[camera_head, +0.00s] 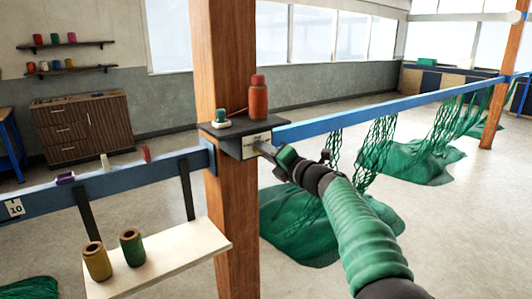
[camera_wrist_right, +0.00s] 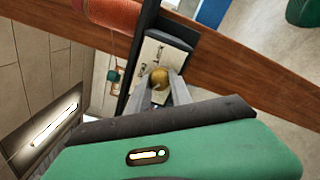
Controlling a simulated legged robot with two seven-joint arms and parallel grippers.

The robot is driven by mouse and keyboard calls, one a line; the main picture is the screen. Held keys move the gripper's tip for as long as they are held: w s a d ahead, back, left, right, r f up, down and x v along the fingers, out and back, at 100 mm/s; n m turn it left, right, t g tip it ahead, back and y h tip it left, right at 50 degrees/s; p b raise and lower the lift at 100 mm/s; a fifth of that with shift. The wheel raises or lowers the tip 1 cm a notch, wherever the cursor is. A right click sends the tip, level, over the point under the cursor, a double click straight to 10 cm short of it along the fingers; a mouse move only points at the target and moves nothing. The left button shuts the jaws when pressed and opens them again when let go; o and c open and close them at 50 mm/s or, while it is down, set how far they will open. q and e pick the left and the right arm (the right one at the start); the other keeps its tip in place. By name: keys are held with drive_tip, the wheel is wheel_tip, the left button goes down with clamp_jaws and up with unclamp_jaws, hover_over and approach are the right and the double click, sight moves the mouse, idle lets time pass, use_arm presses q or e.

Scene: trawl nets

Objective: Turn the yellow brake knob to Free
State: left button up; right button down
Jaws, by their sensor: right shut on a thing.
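The yellow brake knob (camera_wrist_right: 160,78) sits on a pale label plate in the right wrist view, between the fingertips of my right gripper (camera_wrist_right: 162,90). The gripper is shut on the knob. The plate (camera_wrist_right: 148,57) carries small dark print that I cannot read. In the head view the plate (camera_head: 256,145) is on the front of a dark shelf box on the wooden post, and my right gripper (camera_head: 266,149) reaches it from the right. The knob is hidden there. My left gripper is not in view.
An orange bottle (camera_head: 258,98) and a small green-and-white item (camera_head: 223,117) stand on the dark shelf. The wooden post (camera_head: 228,60) and blue rail (camera_head: 390,104) are close by. Green nets (camera_head: 420,160) hang at right. A white shelf (camera_head: 160,262) holds two spools.

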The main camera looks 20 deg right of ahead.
drive_tip(key=c, duration=1.3)
unclamp_jaws()
drive_tip(key=shift+w+a+f, duration=0.1)
drive_tip(key=shift+f, duration=0.2)
drive_tip(key=shift+o, duration=0.7)
drive_tip(key=shift+w, duration=0.1)
drive_tip(key=shift+r, duration=0.15)
drive_tip(key=b+v, duration=0.2)
drive_tip(key=v, duration=1.5)
drive_tip(key=shift+a, duration=0.1)
